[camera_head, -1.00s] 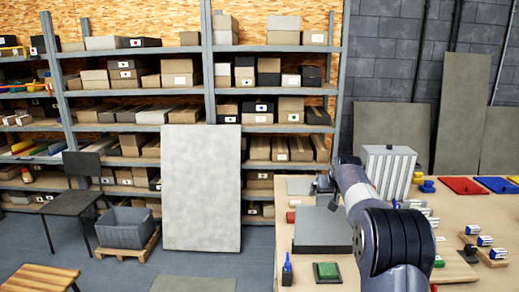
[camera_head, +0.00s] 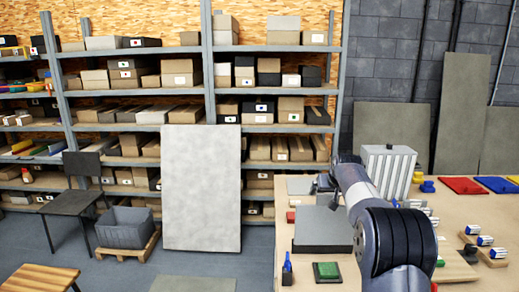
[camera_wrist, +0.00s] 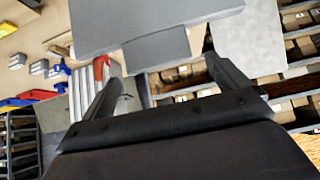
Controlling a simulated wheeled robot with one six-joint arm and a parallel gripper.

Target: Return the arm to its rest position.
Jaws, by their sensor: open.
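My arm (camera_head: 390,235) reaches over the workbench at the right of the head view, its upper part bent away from the camera. In the wrist view my gripper (camera_wrist: 160,78) shows two dark fingers spread apart with nothing held between them. A flat grey plate or box (camera_wrist: 150,22) lies beyond the fingertips, and a small red item (camera_wrist: 101,68) shows beside the left finger. In the head view my gripper is mostly hidden behind the arm.
The bench (camera_head: 345,272) holds a grey box (camera_head: 320,228), a green pad (camera_head: 327,270), a ribbed light box (camera_head: 388,168) and colored trays (camera_head: 462,186). A pale panel (camera_head: 201,190) leans on shelving. A chair (camera_head: 70,204) and a grey crate (camera_head: 124,228) stand left; floor lies between.

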